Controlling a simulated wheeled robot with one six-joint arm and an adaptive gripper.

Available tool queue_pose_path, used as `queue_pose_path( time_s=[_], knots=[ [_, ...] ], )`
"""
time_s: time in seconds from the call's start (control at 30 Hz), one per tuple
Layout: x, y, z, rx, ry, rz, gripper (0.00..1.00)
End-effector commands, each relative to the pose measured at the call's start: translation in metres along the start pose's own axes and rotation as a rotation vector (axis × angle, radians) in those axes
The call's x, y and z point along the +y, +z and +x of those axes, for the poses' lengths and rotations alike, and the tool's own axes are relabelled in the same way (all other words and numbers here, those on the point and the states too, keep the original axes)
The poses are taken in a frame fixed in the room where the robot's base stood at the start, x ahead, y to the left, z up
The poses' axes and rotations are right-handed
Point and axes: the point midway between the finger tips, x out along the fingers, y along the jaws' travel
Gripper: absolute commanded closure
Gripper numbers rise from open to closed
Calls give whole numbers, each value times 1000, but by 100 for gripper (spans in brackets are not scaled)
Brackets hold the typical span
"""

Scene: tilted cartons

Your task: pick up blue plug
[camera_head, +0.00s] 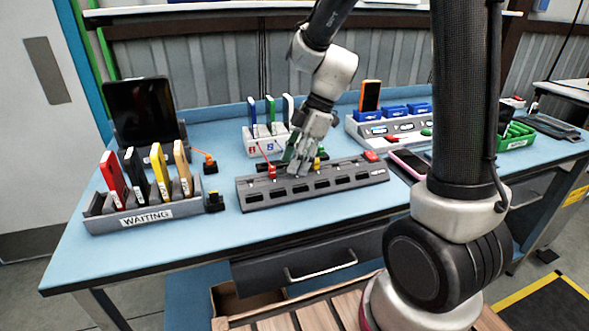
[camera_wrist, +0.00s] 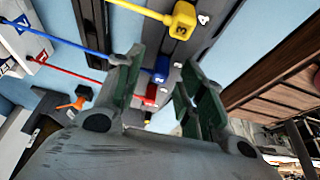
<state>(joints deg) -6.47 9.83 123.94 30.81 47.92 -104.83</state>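The blue plug (camera_wrist: 161,70) sits in the grey socket strip (camera_wrist: 208,30) in the wrist view, with a blue cable running off to the left. It lies between the fingertips of my gripper (camera_wrist: 163,66), whose two green-padded fingers are apart. Whether they touch the plug I cannot tell. In the head view my gripper (camera_head: 299,158) points down over the strip (camera_head: 345,172) and hides the blue plug. The red plug (camera_wrist: 150,95) and yellow plug (camera_wrist: 181,20) stand on either side of the blue one.
The red plug (camera_head: 271,172) and yellow plug (camera_head: 320,158) are close to my fingers. A "WAITING" rack (camera_head: 108,220) with several phones stands left. A charger with coloured slabs (camera_head: 255,140) is behind the strip. A phone (camera_head: 409,163) lies right.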

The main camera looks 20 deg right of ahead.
Motion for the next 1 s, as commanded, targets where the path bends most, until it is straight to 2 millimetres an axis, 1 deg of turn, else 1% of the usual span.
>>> queue_pose_path(
  time_s=[0.03,0.07,0.2,0.27,0.57,0.67,0.77,1.0],
  knots=[
    [0,0,0,0,0,0,61],
    [0,0,0,0,0,0,64],
    [0,0,0,0,0,0,90],
    [0,0,0,0,0,0,100],
    [0,0,-1,0,0,1,100],
    [1,-3,-7,1,2,0,100],
    [1,-10,-22,1,6,-2,100],
    [1,-28,-69,0,4,-2,100]
  ],
)
